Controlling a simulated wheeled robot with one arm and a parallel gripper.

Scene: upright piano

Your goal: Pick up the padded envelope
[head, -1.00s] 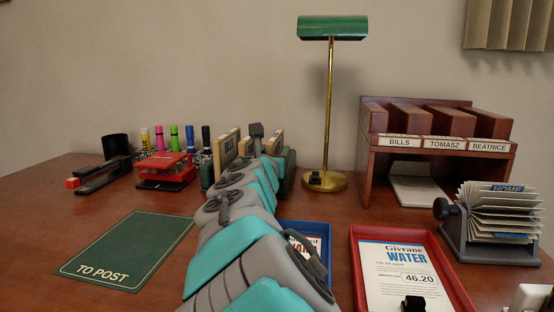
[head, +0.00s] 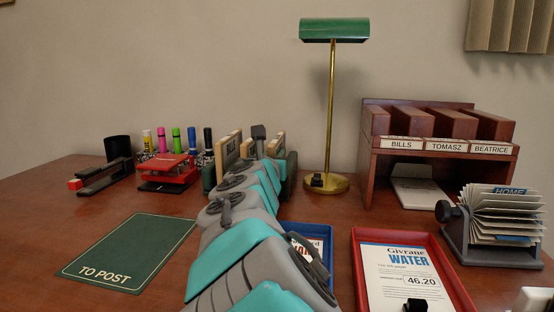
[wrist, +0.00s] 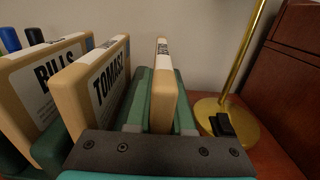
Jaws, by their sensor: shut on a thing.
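Three thick tan padded envelopes stand upright in a dark green rack (head: 208,178). In the wrist view one is labelled BILLS (wrist: 45,88), one TOMASZ (wrist: 95,85). The third padded envelope (wrist: 164,95) is seen nearly edge-on at the right; its label is too oblique to read. My gripper (wrist: 160,126) is shut on this third envelope, one finger on each side of it. In the head view my arm hides much of the rack and the held envelope. I cannot tell whether the envelope is clear of the rack.
A brass lamp (head: 331,120) stands close right of the rack. A wooden sorter (head: 372,160), a card file (head: 492,235), a red tray (head: 357,275) and a blue tray (head: 325,240) are at the right. A green TO POST mat (head: 130,250) lies bare at the left.

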